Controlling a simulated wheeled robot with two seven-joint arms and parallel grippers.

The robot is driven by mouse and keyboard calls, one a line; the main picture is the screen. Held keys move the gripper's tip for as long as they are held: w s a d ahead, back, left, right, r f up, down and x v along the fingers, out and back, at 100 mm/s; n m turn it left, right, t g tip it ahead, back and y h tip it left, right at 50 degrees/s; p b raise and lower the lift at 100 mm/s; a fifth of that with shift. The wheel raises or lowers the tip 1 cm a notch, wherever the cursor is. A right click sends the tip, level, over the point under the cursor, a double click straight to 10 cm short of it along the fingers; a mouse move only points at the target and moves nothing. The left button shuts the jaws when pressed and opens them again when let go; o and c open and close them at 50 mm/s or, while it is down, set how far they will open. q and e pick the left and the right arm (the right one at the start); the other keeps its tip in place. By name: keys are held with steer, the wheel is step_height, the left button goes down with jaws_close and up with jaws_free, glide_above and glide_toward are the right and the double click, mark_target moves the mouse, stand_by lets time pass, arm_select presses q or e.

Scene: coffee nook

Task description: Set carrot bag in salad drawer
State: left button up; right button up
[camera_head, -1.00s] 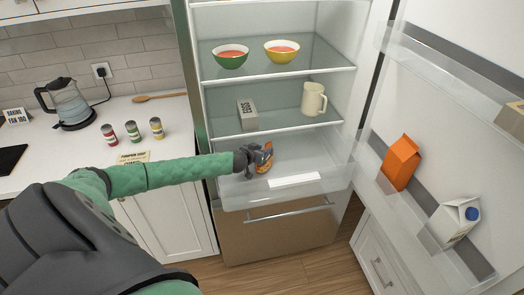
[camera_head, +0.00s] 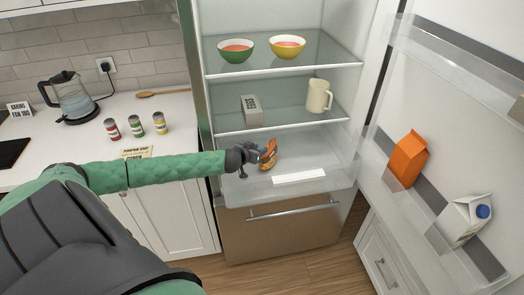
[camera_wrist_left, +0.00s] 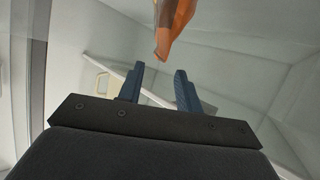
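The orange carrot bag (camera_head: 270,156) stands, leaning a little, inside the clear salad drawer (camera_head: 240,193) at the bottom of the fridge. My left gripper (camera_head: 258,155) is just left of the bag, over the drawer's left part. In the left wrist view its two blue fingers (camera_wrist_left: 159,86) are spread with nothing between them. The carrot bag (camera_wrist_left: 172,25) shows beyond the fingertips there, apart from them in the picture; its far end is cut off by the frame's top. My right gripper is not in view.
A glass shelf above the drawer holds an egg box (camera_head: 251,110) and a cream mug (camera_head: 319,96). A higher shelf holds a green bowl (camera_head: 235,50) and a yellow bowl (camera_head: 287,47). The open fridge door, right, holds an orange carton (camera_head: 407,160) and a milk carton (camera_head: 463,220).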

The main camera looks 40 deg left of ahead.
arm_select(q)
steer(key=shift+s+r, duration=0.3)
steer(key=shift+s, duration=0.35)
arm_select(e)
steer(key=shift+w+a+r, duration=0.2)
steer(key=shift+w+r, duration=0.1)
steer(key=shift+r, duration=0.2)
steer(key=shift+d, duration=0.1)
